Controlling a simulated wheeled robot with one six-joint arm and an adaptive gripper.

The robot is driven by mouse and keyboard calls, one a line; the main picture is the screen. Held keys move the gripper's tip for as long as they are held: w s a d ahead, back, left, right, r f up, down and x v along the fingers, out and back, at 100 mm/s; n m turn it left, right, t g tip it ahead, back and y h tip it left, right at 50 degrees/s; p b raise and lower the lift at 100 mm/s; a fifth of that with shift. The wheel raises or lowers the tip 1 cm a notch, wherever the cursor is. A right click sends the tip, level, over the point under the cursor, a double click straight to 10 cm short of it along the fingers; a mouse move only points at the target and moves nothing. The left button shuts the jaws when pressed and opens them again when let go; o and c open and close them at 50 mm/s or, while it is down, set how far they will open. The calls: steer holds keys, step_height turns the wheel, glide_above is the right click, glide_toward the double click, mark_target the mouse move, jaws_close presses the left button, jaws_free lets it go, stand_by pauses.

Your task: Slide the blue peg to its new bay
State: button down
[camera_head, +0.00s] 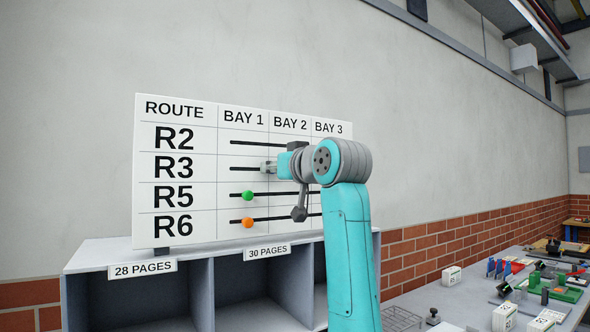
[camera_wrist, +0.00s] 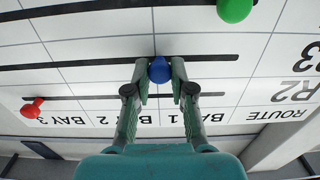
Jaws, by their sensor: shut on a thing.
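The blue peg (camera_wrist: 159,70) sits in the R3 slot (camera_wrist: 60,66), close to the line between BAY 1 and BAY 2. My gripper (camera_wrist: 159,73) is shut on it, one fingertip on each side. In the head view my gripper (camera_head: 268,167) meets the R3 row at the same dividing line, and the blue peg is hidden there. The white route board (camera_head: 180,120) has rows R2, R3, R5 and R6 and three bay columns. The wrist view shows the board upside down.
A green peg (camera_head: 247,196) is in R5, BAY 1, and an orange peg (camera_head: 248,222) in R6, BAY 1. A red peg (camera_wrist: 33,107) is in R2, BAY 3. Grey pigeonholes (camera_head: 200,265) stand below the board. A cluttered table (camera_head: 450,305) is at right.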

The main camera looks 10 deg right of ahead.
steer(key=a, duration=0.2)
steer(key=s+a, duration=0.2)
steer(key=a, duration=0.1)
steer(key=shift+a, duration=0.35)
steer(key=c, duration=1)
jaws_free()
steer(key=shift+a, duration=0.15)
glide_toward(242, 168)
steer(key=v, duration=0.5)
steer(key=shift+s, duration=0.4)
